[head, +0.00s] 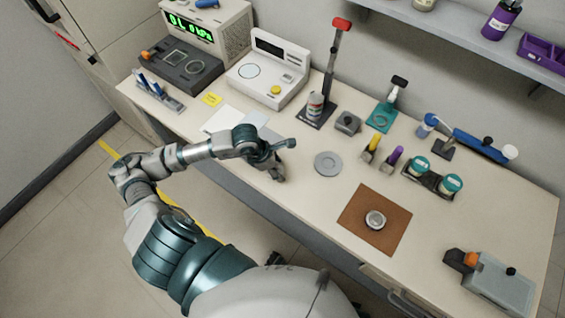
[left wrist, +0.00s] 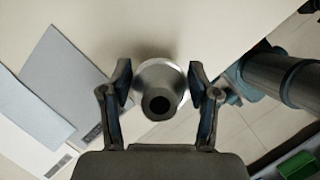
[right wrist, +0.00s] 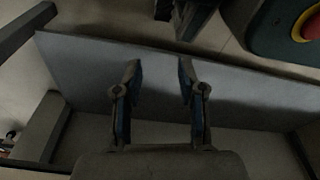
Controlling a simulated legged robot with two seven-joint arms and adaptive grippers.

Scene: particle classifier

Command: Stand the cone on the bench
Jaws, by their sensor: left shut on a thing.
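The cone (left wrist: 161,88) is a grey metallic piece. In the left wrist view its narrow end, with a dark round hole, faces the camera and its wider rim lies beyond. My left gripper (head: 279,172) is shut on it, with one finger on each side, near the bench's front edge. In the head view the cone cannot be made out clearly at the gripper. Whether its rim touches the bench (head: 305,205) cannot be told. My right gripper (right wrist: 160,75) is open and empty in the right wrist view, before a grey panel; it is not in the head view.
A grey disc (head: 328,163) lies right of my left gripper. A brown mat (head: 352,215) bears a round metal piece (head: 375,220). Yellow and purple tools and teal-lidded jars (head: 451,184) stand behind. White sheets (head: 222,119) lie to the left. Bare bench surrounds the disc.

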